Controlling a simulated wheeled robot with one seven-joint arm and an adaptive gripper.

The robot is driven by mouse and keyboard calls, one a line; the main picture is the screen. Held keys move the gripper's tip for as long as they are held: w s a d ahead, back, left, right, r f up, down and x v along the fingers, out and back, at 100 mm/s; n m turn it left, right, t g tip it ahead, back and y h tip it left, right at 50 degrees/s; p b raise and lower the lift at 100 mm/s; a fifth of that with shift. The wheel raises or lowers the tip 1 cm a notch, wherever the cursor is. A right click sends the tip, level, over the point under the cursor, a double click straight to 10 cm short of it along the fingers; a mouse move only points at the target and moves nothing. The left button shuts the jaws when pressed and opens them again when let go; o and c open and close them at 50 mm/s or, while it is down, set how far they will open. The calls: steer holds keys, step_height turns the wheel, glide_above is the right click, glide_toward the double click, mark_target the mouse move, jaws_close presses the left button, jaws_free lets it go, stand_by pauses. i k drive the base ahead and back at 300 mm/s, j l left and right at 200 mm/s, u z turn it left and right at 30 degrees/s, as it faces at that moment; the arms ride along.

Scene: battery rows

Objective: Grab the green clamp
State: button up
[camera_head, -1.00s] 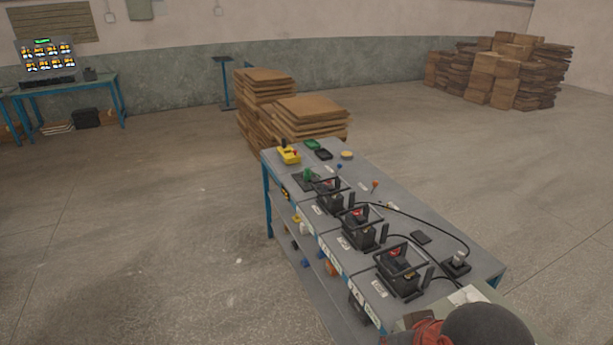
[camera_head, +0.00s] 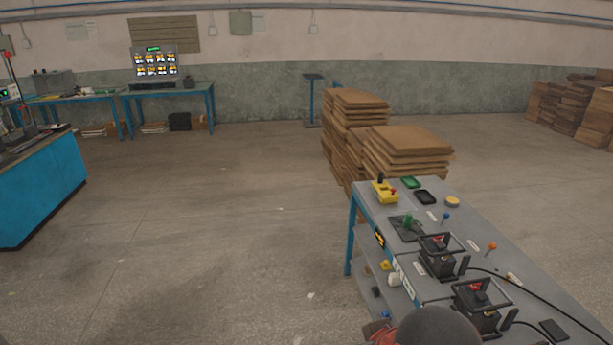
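A small green object (camera_head: 408,221), which looks like the green clamp, stands on a dark mat near the far left part of the grey-topped table (camera_head: 462,217). It is small, so its shape is hard to make out. My gripper is not in view. A dark rounded part of my own arm with some red beside it shows at the bottom edge, in front of the table's near end.
Near the green object are a yellow box (camera_head: 386,194), a green tray (camera_head: 410,182) and a black tray (camera_head: 425,197). Black framed devices (camera_head: 438,258) with cables line the table. Cardboard stacks (camera_head: 405,150) stand behind it. Open floor lies left, towards a blue workbench (camera_head: 40,190).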

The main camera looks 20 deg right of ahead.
mark_target(407, 221)
steer(key=i+j+z, duration=0.1)
steer(key=i, duration=0.45)
steer(key=i+j+z, duration=0.1)
steer(key=i, duration=0.4)
steer(key=i+j+z, duration=0.1)
steer(key=i, duration=0.45)
steer(key=i+j+z, duration=0.15)
steer(key=i+z, duration=0.3)
steer(key=i+j+z, duration=0.25)
steer(key=z, duration=0.2)
steer(key=i+j+z, duration=0.6)
steer(key=j+z, duration=0.25)
steer(key=i+j+z, duration=0.15)
steer(key=i+j, duration=0.25)
steer(key=j, duration=0.1)
